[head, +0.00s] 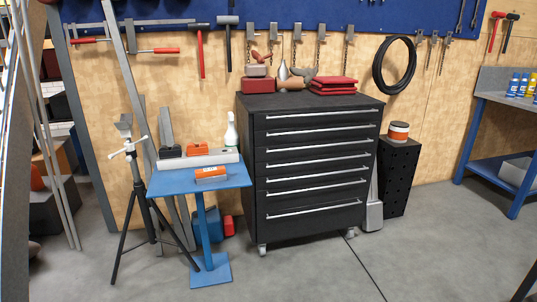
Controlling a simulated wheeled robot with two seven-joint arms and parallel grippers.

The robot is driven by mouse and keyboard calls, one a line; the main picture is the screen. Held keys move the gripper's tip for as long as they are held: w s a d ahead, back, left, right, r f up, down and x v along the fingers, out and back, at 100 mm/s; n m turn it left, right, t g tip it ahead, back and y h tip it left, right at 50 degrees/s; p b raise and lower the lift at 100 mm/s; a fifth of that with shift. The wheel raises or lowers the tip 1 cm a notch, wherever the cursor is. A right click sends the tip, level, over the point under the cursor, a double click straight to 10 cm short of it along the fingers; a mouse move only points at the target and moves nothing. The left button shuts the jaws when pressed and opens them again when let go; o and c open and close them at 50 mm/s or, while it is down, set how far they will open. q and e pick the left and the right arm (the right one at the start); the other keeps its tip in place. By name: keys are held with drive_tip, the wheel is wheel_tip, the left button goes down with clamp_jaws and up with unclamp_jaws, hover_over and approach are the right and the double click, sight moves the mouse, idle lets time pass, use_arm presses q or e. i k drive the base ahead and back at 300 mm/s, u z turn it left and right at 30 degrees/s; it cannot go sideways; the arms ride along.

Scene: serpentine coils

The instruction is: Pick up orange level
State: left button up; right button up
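A small orange block with a pale lower edge and a light label, which looks like the orange level (210,173), lies near the front of a small blue pedestal table (166,184). A long grey-white bar (225,157) lies behind it on the same table. Another orange item (197,149) and a dark item (171,152) are at the bar's back. A white bottle (231,130) stands at the table's back right. Neither of my grippers is in view.
A tripod (127,160) stands close at the table's left, its legs spreading beside the pedestal. A black drawer cabinet (315,165) on casters stands to the right. A blue workbench (500,150) is at the far right. The grey floor (310,275) in front is open.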

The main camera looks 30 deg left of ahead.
sight(217, 173)
drive_tip(key=i, duration=2.95)
drive_tip(key=u, duration=1.75)
